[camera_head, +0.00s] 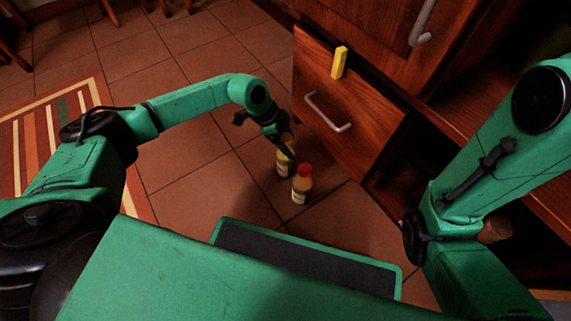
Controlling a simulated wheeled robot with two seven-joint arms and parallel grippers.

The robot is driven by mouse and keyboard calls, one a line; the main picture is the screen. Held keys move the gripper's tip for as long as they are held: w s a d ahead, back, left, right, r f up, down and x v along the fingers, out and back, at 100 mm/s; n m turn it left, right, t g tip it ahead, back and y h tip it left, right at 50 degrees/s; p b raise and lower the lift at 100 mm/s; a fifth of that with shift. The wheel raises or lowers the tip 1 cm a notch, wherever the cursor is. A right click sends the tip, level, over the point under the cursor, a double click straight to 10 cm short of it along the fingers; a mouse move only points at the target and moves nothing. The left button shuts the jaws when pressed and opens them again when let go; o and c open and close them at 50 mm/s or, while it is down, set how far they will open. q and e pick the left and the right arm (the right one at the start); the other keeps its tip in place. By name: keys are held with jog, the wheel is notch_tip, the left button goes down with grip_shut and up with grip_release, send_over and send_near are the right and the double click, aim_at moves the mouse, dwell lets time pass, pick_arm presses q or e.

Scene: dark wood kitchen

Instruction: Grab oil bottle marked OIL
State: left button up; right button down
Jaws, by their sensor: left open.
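Two small bottles stand close together on the tiled floor below the drawer. The rear bottle (283,167) has a yellowish body and a pale label, and its top is partly hidden by my left gripper. The front bottle (302,188) has a red cap and a pale label. The lettering is too small to read, so I cannot tell which is marked OIL. My left gripper (284,146) is open and points down at the top of the rear bottle. I cannot tell whether it touches it. My right gripper does not show.
A wooden drawer (348,110) with a metal handle (328,112) is right of my left gripper. A yellow block (339,62) sits at its top edge. A brown round object (495,230) is beside my right arm. Tiled floor is open left of the bottles; a striped rug (40,140) lies further left.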

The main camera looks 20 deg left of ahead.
pick_arm(q)
jog(key=shift+x, duration=0.85)
jog(key=shift+a+r, duration=0.1)
jog(key=shift+r, duration=0.05)
grip_shut()
jog(key=shift+a, duration=0.1)
dwell(0.4)
